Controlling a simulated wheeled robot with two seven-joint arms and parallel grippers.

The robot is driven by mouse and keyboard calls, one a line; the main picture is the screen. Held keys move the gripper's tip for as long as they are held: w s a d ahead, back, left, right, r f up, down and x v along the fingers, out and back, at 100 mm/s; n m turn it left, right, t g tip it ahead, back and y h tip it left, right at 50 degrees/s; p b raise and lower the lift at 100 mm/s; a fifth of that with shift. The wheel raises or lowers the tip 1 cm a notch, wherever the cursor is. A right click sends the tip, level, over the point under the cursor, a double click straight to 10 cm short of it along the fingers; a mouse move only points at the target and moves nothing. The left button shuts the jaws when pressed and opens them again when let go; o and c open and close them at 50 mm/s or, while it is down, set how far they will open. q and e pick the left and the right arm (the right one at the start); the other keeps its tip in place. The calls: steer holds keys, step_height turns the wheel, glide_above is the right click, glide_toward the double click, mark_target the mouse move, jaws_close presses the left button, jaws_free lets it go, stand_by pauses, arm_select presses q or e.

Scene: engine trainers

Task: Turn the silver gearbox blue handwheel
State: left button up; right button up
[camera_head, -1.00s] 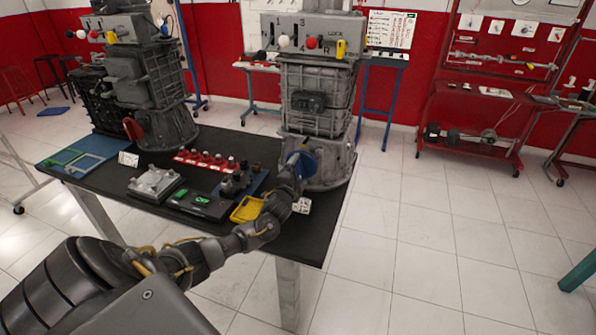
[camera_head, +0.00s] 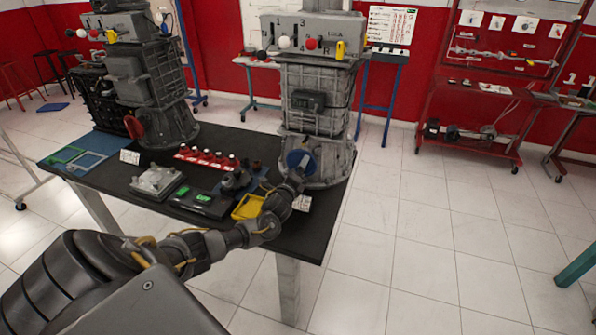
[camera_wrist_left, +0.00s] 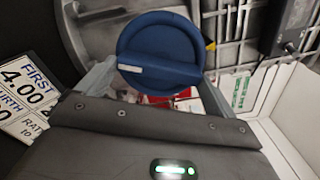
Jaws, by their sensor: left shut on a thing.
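The silver gearbox (camera_head: 315,105) stands upright at the right end of the dark table. Its round blue handwheel (camera_head: 301,160) is low on its front and also fills the upper middle of the left wrist view (camera_wrist_left: 160,50). My left gripper (camera_head: 296,173) reaches it from the front. In the left wrist view its fingers (camera_wrist_left: 158,82) lie on either side of the wheel's lower part, shut on the raised bar across its face. The fingertips are partly hidden behind the wheel. My right gripper is not in view.
On the table (camera_head: 270,245) are a yellow tray (camera_head: 248,207), a row of red pieces (camera_head: 205,158), a grey metal part (camera_head: 157,181) and a printed card (camera_head: 302,203). A second gearbox (camera_head: 140,80) stands at the left.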

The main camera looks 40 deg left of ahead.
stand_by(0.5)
arm_select(q)
steer(key=o, duration=0.7)
steer(key=shift+c, duration=0.2)
steer(key=v, duration=1)
steer(key=shift+s+d+b, duration=0.2)
steer(key=shift+s+b, duration=0.15)
steer(key=shift+b, duration=0.05)
steer(key=shift+d+f, duration=0.1)
